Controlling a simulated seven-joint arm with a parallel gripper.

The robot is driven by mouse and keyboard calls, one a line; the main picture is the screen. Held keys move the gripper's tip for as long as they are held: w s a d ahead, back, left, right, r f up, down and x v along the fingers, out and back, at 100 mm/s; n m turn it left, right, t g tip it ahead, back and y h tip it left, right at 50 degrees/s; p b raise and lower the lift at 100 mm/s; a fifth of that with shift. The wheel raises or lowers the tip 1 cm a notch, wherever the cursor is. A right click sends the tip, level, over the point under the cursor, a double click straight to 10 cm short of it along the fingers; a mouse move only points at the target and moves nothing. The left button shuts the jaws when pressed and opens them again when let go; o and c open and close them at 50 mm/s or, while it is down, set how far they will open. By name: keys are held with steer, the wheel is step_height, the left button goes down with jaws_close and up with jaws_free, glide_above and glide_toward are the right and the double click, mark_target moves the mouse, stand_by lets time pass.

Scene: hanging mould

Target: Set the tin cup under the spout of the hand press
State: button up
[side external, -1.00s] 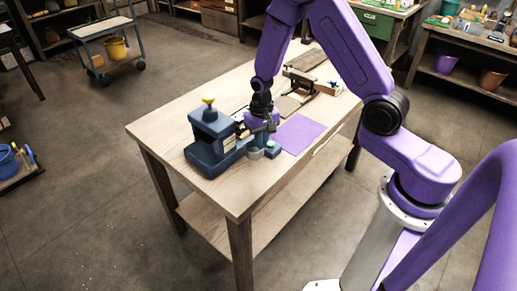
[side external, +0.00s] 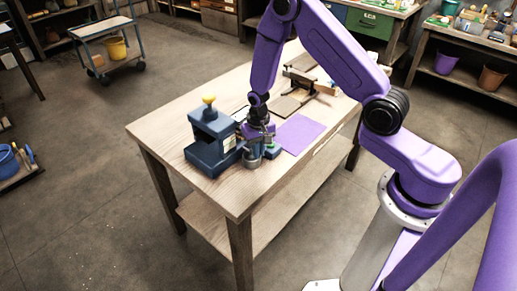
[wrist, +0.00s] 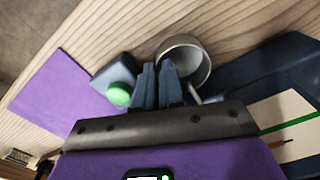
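The tin cup (side external: 251,159) is small and grey and stands out in front of the blue hand press (side external: 212,145), to its right. In the wrist view I look down into the cup (wrist: 190,55), which is open side up. My gripper (side external: 262,141) is low at the cup; in the wrist view its fingers (wrist: 158,68) are close together at the cup's left rim and look shut on its wall. The press (wrist: 275,65) is at the right there. The spout cannot be made out. Whether the cup touches the table is unclear.
A blue block with a green button (wrist: 118,93) is close beside my fingers. A purple mat (side external: 300,134) lies behind it on the wooden table (side external: 170,119). A dark fixture (side external: 304,82) stands farther back. The table's front corner is bare.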

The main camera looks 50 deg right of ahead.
steer(key=shift+r, duration=0.1)
step_height(320, 180, up, 12)
steer(key=s+a+r+n, duration=0.5)
steer(key=s+a, duration=0.1)
steer(key=s+r+n, duration=0.2)
steer(key=s+n, duration=0.2)
steer(key=s, duration=0.3)
steer(key=s+r+n, duration=0.2)
steer(key=s+n, duration=0.2)
steer(key=s, duration=0.4)
steer(key=s+r+n, duration=0.3)
steer(key=s+n, duration=0.1)
steer(key=s, duration=0.4)
steer(key=shift+r, duration=0.1)
steer(key=shift+w, duration=0.1)
stand_by(0.6)
